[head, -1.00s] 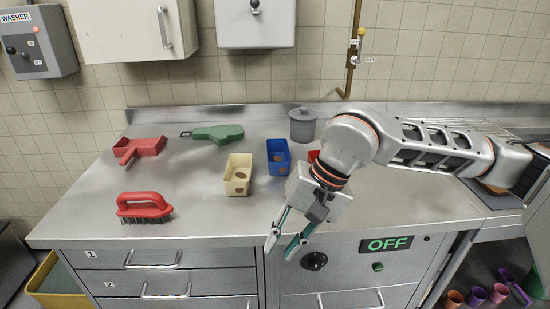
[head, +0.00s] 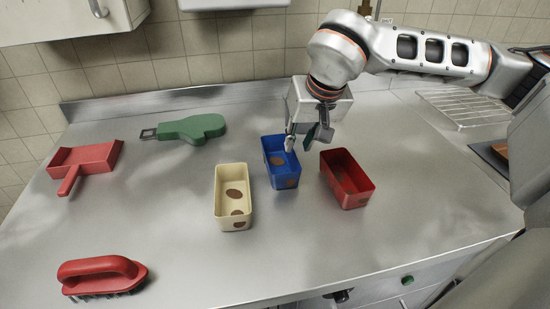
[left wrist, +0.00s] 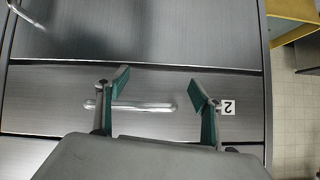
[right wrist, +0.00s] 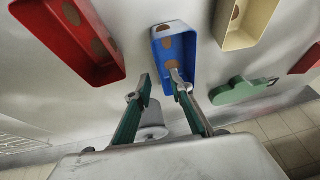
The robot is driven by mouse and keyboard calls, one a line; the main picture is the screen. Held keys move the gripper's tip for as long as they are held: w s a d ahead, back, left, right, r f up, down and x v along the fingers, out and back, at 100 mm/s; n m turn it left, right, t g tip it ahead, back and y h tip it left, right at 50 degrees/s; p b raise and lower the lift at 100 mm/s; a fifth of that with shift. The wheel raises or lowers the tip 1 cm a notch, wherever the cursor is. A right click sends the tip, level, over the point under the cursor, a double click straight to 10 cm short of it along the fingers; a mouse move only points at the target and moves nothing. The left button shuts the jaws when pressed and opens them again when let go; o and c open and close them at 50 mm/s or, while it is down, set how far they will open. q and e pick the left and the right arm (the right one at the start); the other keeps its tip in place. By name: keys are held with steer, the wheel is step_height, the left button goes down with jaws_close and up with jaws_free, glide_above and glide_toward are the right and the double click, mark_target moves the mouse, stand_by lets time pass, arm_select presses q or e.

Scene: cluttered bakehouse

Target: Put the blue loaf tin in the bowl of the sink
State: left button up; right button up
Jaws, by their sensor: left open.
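The blue loaf tin (head: 283,178) stands upright on the steel counter between a cream tin and a red tin; it also shows in the right wrist view (right wrist: 178,48). Brown patches mark its inside. My right gripper (head: 300,143) is at the tin's far end, fingers apart. In the right wrist view my right gripper (right wrist: 160,80) has one finger over the tin's opening and one just outside its side wall; contact is unclear. My left gripper (left wrist: 158,90) is open and empty before the drawer fronts. The sink is not in view.
A cream tin (head: 233,212) and a red tin (head: 346,185) stand close on either side. A grey pot (right wrist: 152,118) is behind my gripper; a wire rack (head: 465,103) lies right.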

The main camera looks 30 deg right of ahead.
mark_target(294, 156)
steer(key=x, duration=0.3)
steer(key=b+x, duration=0.1)
steer(key=x, duration=0.2)
steer(key=shift+s+d+f, duration=0.1)
steer(key=shift+s+d, duration=0.05)
steer(key=shift+s, duration=0.05)
steer(key=shift+w+f, duration=0.3)
steer(key=shift+f, duration=0.05)
steer(key=shift+r, duration=0.1)
jaws_close()
